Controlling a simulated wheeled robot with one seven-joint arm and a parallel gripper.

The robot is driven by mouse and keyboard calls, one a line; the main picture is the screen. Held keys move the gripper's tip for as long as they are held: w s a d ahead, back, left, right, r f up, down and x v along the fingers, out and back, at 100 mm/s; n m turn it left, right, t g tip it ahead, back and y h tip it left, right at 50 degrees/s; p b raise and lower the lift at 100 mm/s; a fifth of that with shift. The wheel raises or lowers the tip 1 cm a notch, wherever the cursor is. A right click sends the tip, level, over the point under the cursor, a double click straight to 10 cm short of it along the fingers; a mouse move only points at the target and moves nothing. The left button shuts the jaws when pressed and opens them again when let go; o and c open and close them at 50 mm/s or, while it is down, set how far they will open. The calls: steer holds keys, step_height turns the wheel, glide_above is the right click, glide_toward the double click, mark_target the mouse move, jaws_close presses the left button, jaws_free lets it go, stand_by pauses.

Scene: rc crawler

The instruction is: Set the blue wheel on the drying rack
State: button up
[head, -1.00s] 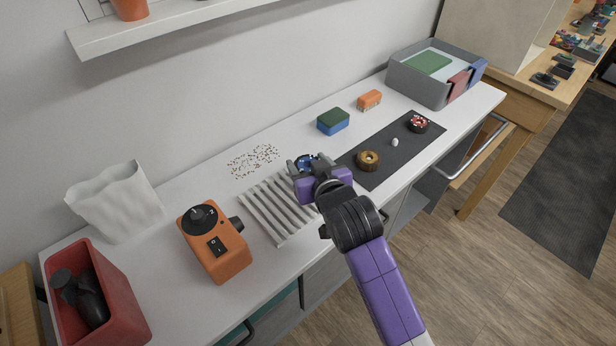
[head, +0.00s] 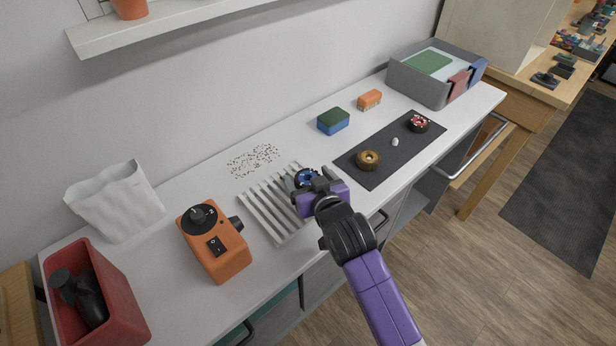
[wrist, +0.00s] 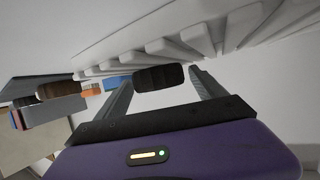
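The blue wheel (head: 305,177), a dark tire with a blue hub, lies flat at the far right end of the pale slatted drying rack (head: 262,205). It appears to rest on the slats. My gripper (head: 306,180) is low at that end, its fingers on either side of the wheel. In the wrist view, the wheel (wrist: 159,77) shows as a dark tire between the fingertips (wrist: 161,80), with a narrow gap at the right finger; contact at the left is unclear. The rack (wrist: 190,42) spans the top there. My wrist hides the rack's near right corner.
An orange machine (head: 215,245) stands left of the rack. A dark mat (head: 385,165) with a brown wheel (head: 368,160) and a red-white wheel (head: 419,123) lies to the right. A blue-green sponge (head: 333,121) is behind. The rack's left part is bare.

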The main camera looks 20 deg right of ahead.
steer(key=shift+r, duration=0.15)
steer(key=v, duration=1.2)
steer(key=s+a+f+t, duration=0.1)
steer(key=s+f, duration=0.1)
steer(key=s, duration=1)
steer(key=s+f, duration=0.2)
steer(key=s, duration=0.9)
steer(key=s+d+r+y, duration=0.1)
steer(key=s+r, duration=0.4)
steer(key=s, duration=0.4)
steer(key=shift+s+d+n, duration=0.35)
steer(key=shift+d+n, duration=0.05)
